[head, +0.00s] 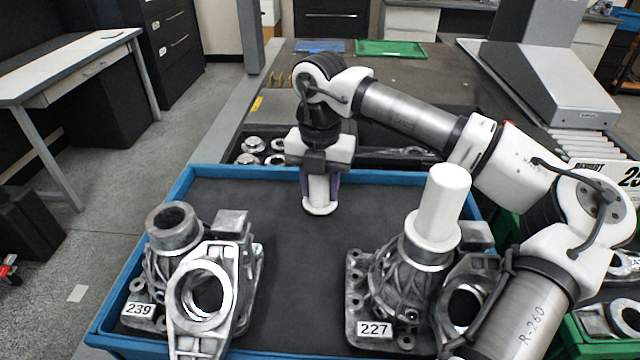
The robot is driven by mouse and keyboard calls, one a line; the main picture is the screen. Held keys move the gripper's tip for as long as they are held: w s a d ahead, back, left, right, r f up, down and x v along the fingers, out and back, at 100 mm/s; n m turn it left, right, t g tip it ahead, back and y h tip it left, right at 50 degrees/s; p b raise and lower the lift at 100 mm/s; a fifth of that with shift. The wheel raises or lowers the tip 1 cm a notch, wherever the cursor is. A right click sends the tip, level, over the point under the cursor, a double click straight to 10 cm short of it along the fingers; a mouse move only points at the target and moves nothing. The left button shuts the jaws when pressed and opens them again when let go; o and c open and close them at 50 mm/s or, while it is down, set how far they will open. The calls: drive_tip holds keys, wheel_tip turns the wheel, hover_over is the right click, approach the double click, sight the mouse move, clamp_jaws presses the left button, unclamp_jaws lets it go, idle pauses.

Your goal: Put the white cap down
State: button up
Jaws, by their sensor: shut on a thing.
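A white cap (319,208) with a round flange at its lower end is between the fingers of my gripper (320,192). My gripper points down over the far part of the blue-rimmed tray (230,174) and is shut on the cap. The cap looks upright. I cannot tell whether its flange touches the dark tray floor. A second white cap (441,205) stands upright on the casting labelled 227 (395,285), to the right and nearer.
A casting labelled 239 (200,285) stands at the left of the tray, its round top opening bare. The tray floor (300,285) between the castings is clear. Round metal parts (262,150) lie behind the tray. A green bin (585,343) stands at the right.

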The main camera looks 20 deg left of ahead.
drive_tip(key=o, duration=1)
drive_tip(key=shift+r, duration=0.1)
wheel_tip(320, 180, up, 12)
drive_tip(key=shift+r, duration=0.1)
